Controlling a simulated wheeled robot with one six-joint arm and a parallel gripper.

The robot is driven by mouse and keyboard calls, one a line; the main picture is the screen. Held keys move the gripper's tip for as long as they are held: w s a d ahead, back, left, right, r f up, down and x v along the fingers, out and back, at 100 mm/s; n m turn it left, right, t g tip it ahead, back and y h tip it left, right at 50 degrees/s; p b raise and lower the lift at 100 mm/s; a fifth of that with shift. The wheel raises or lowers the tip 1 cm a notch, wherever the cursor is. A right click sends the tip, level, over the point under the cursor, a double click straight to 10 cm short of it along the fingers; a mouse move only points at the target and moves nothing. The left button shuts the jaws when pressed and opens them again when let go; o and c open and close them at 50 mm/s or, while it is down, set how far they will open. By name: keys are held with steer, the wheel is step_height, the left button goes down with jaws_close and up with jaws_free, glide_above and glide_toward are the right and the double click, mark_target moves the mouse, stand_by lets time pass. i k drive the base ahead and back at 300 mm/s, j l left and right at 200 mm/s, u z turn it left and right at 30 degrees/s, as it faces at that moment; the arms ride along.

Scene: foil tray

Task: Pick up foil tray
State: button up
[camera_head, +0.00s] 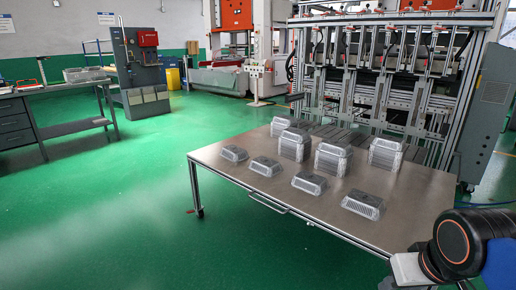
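Several single foil trays lie apart along the front of a metal table. One is at the left (233,153), one beside it (266,166), one nearer the middle (309,182) and one at the right (362,204). Behind them stand stacks of foil trays, among them a left stack (294,146), a middle stack (333,158) and a right stack (386,154). Part of my arm shows at the lower right, beyond the table's near right edge and apart from the trays. My gripper's fingers cannot be made out.
The metal table (408,222) has bare room at its right and front, with a handle on its front edge. A tall machine frame (380,90) stands close behind it. A workbench (75,128) is at the far left. Green floor (110,215) is open on the left.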

mark_target(232, 153)
steer(key=i+j, duration=0.2)
steer(key=i+j+z, duration=0.1)
steer(key=j, duration=0.35)
steer(key=i+j, duration=0.4)
steer(key=j, duration=0.25)
steer(key=i+j+z, duration=0.1)
steer(key=j, duration=0.2)
steer(key=i+j, duration=0.2)
steer(key=j, duration=0.15)
steer(key=i+j, duration=0.2)
steer(key=i, duration=0.2)
steer(key=i+j+z, duration=0.1)
steer(key=i, duration=0.3)
steer(key=i+j, duration=0.35)
steer(key=i+z, duration=0.05)
